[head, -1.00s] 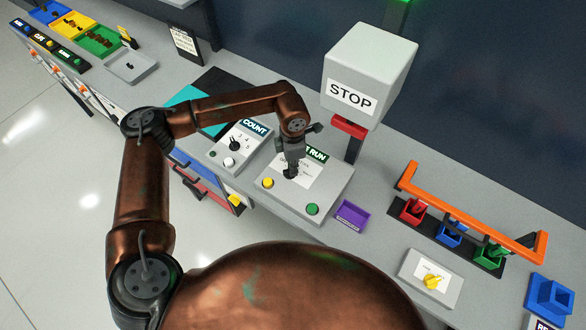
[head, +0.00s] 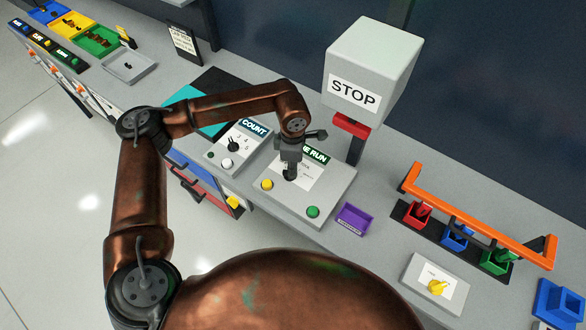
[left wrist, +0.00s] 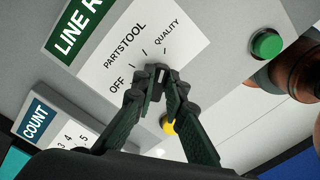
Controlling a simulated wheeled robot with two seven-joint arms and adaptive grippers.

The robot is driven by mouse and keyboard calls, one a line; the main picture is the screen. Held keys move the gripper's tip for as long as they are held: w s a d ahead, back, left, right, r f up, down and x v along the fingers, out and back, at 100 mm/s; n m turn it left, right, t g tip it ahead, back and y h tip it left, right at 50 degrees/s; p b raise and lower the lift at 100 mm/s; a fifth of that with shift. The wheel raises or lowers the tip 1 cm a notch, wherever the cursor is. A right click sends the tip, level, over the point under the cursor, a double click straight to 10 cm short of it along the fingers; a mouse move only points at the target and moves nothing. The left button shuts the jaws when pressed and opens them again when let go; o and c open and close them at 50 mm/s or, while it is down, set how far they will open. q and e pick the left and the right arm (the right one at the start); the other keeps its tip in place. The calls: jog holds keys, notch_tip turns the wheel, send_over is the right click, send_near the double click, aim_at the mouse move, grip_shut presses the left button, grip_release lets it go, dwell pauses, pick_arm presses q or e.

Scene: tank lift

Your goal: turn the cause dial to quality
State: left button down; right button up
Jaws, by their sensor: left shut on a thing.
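The cause dial (left wrist: 160,70) is a small black knob on the white label of the grey LINE RUN panel (head: 326,192). In the left wrist view the label reads OFF, PARTS, TOOL and QUALITY (left wrist: 167,34) in an arc around the knob. My left gripper (left wrist: 160,76) points down at the panel with its dark fingertips closed around the knob; it also shows in the head view (head: 289,174). The fingers cover most of the knob, so I cannot tell which mark it points at. My right gripper is out of view.
The panel also has a yellow button (head: 267,185) and a green button (head: 313,212). The COUNT panel (head: 237,146) stands to the left. The STOP box (head: 372,72) rises behind. A purple tray (head: 355,218) and an orange rail (head: 480,220) are to the right.

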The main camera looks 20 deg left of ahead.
pick_arm(q)
jog(key=c, duration=2)
grip_release()
jog(key=shift+o, duration=0.2)
jog(key=shift+r, duration=0.1)
notch_tip(320, 180, up, 12)
